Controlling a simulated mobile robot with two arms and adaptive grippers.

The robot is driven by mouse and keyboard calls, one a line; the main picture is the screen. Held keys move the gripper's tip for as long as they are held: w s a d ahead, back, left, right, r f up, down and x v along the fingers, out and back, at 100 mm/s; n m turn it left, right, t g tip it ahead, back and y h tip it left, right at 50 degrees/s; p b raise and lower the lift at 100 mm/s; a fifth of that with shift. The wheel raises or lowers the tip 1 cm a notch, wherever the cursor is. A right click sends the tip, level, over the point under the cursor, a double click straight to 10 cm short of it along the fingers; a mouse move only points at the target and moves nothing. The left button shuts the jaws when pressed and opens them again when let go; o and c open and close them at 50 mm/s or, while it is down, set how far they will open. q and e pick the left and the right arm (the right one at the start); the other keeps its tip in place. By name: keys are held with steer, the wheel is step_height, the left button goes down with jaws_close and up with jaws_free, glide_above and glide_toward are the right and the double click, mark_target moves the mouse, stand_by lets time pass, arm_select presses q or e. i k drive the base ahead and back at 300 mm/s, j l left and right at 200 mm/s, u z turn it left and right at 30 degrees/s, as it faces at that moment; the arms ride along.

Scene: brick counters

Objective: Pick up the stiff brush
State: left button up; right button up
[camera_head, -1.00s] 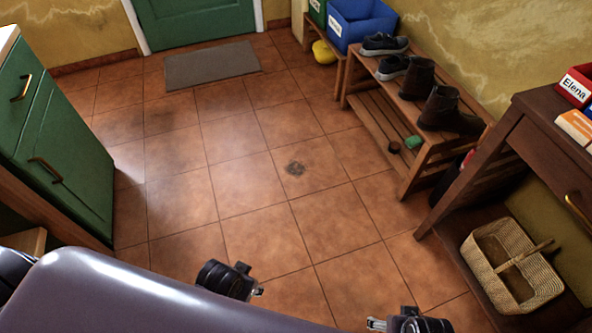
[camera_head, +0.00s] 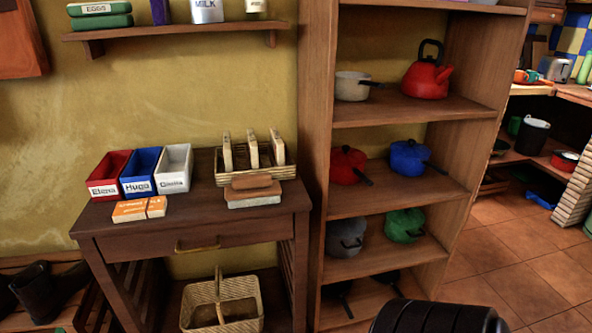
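A block-shaped object with a brown top and a paler grey-beige lower part (camera_head: 253,191) lies on the dark wooden table (camera_head: 200,213), in front of a woven tray. It looks like a brush, but I cannot tell whether its lower part is stiff bristles. Neither of my grippers shows in the head view. A dark ribbed part at the bottom edge, right of centre, seems to be my own arm, with no fingers visible.
Red (camera_head: 110,176), blue (camera_head: 141,172) and white (camera_head: 174,169) name bins, orange boxes (camera_head: 138,209) and a woven tray (camera_head: 242,165) with upright pieces share the tabletop. A basket (camera_head: 222,309) sits below. A tall pot shelf (camera_head: 316,170) stands close on the right; floor is open beyond.

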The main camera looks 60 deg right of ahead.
mark_target(257, 190)
steer(key=z, duration=1.45)
steer(key=i+j, duration=0.35)
